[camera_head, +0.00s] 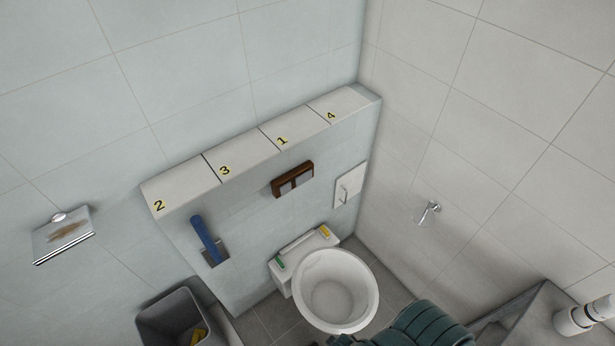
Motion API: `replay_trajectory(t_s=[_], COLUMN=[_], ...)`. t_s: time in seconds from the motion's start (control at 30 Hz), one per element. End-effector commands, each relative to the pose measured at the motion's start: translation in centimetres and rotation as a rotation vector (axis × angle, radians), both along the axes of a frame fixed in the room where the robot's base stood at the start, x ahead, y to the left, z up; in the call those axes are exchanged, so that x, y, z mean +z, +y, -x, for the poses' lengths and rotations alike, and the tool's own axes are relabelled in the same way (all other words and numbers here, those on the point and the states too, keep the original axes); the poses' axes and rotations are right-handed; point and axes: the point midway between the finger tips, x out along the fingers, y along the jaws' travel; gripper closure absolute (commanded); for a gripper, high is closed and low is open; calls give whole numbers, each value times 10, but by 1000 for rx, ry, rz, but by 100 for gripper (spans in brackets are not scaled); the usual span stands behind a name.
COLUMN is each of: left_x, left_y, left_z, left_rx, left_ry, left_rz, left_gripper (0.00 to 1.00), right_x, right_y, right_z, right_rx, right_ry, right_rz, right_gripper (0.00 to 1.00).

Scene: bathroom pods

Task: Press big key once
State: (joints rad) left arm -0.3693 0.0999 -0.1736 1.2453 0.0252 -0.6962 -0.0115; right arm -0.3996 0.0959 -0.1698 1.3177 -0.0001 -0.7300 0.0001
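A flush plate (292,179) with a brown frame and two grey keys is on the wall above the toilet, below the ledge. The left key (286,187) and right key (303,178) sit side by side; at this size I cannot tell which is bigger. Nothing touches the plate. Neither of my grippers shows in the head view.
A toilet (368,290) stands below the plate. A ledge (190,178) numbered 2, 3, 1, 4 runs above it. A blue-handled tool (206,236), white wall panel (349,187), bin (176,311), paper holder (62,235) and hook (429,211) surround it.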

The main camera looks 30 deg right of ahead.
Motion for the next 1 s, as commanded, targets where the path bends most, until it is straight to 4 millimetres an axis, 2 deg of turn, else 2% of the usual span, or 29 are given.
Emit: replay_trajectory(t_s=[0.03, 0.1, 0.13, 1.0], left_x=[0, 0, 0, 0], left_y=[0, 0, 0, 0], left_z=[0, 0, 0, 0], left_rx=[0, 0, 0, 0], left_ry=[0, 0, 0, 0], left_rz=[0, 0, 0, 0], left_gripper=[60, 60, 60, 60], right_x=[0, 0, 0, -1], right_y=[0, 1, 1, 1], right_z=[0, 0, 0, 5], right_rx=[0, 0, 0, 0], right_ry=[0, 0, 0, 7], right_rz=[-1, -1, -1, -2], right_gripper=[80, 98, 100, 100])
